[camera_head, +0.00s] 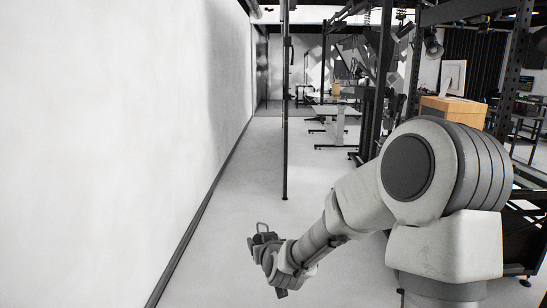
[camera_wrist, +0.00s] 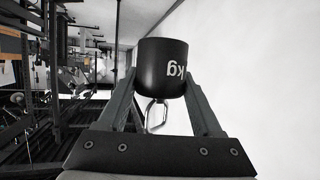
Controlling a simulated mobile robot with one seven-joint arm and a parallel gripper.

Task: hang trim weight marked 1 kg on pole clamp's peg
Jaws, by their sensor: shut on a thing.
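My gripper (camera_wrist: 160,88) is shut on a black cylindrical weight (camera_wrist: 163,62), with one finger on each side of it. White "kg" lettering shows upside down at its right side in the wrist view; the number is out of sight. A metal loop (camera_wrist: 157,115) sticks out of the weight toward the wrist. In the head view my gripper (camera_head: 262,241) is low in the middle, and the loop (camera_head: 262,227) stands up above it. A thin dark upright pole (camera_head: 285,120) stands beyond the gripper. A small dark fitting sits high on it; I cannot make out a peg.
A white wall (camera_head: 110,150) runs along the left. Pale floor (camera_head: 225,185) is open between the wall and the pole.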

